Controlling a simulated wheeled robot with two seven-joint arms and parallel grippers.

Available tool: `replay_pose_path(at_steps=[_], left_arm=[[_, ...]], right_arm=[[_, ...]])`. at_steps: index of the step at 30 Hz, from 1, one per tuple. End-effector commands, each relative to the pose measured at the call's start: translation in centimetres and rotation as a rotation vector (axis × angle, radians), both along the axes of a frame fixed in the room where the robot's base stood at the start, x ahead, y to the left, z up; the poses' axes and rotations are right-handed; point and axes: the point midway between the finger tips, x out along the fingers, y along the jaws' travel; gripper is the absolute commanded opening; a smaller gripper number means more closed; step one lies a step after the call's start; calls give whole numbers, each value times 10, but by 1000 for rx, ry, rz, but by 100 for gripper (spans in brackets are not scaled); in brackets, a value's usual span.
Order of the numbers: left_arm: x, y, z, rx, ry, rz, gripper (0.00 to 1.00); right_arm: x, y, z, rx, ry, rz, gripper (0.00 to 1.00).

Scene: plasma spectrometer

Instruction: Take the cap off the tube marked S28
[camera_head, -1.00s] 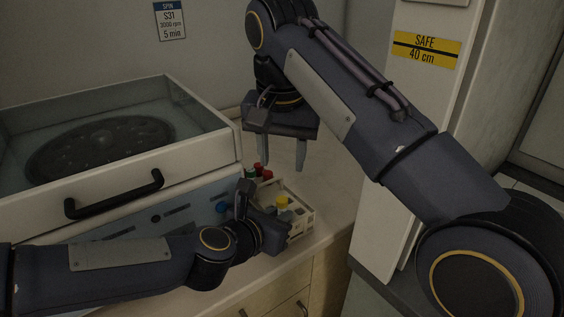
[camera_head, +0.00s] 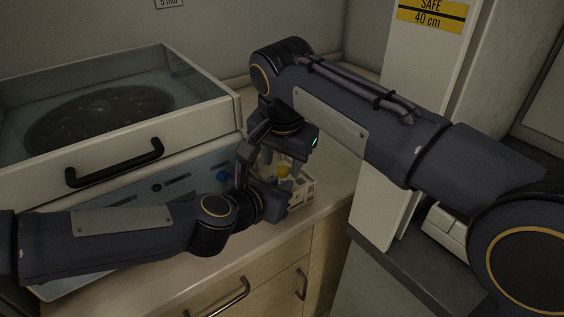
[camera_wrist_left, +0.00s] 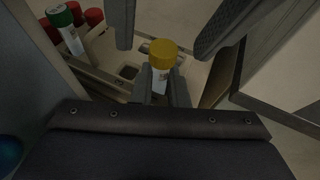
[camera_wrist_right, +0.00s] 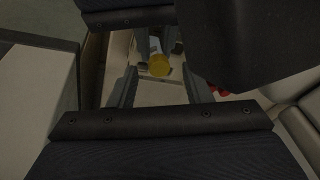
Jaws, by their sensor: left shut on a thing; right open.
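A tube with a yellow cap (camera_wrist_left: 163,53) stands in a pale rack (camera_head: 301,194); its label is too small to read. My left gripper (camera_wrist_left: 165,92) is shut on the tube's body below the cap. The cap also shows in the head view (camera_head: 283,171). My right gripper (camera_wrist_right: 160,82) is open and empty, pointing down from above. In the right wrist view its fingers are on either side of the yellow cap (camera_wrist_right: 159,65), with gaps between. I cannot tell whether the fingertips are level with the cap.
A green-capped tube (camera_wrist_left: 60,16) and red-capped tubes (camera_wrist_left: 93,16) stand at the rack's other end. A centrifuge with a black handle (camera_head: 114,163) is left of the rack. A white upright panel (camera_head: 410,105) stands to the right.

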Motion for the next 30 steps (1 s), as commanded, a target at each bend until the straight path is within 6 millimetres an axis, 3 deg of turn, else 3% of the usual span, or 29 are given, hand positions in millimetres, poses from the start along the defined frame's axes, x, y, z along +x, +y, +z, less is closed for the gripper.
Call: replay_pose_path(at_steps=[4, 13, 24, 30], left_arm=[[0, 0, 0, 1, 0, 2, 0], [0, 0, 0, 1, 0, 2, 0], [0, 0, 0, 0, 0, 1, 0], [0, 0, 0, 0, 0, 0, 0]], right_arm=[[3, 0, -10, 0, 0, 0, 45], [3, 0, -12, 0, 0, 0, 45], [3, 0, -12, 1, 0, 1, 0], [3, 0, -11, 1, 0, 1, 0]])
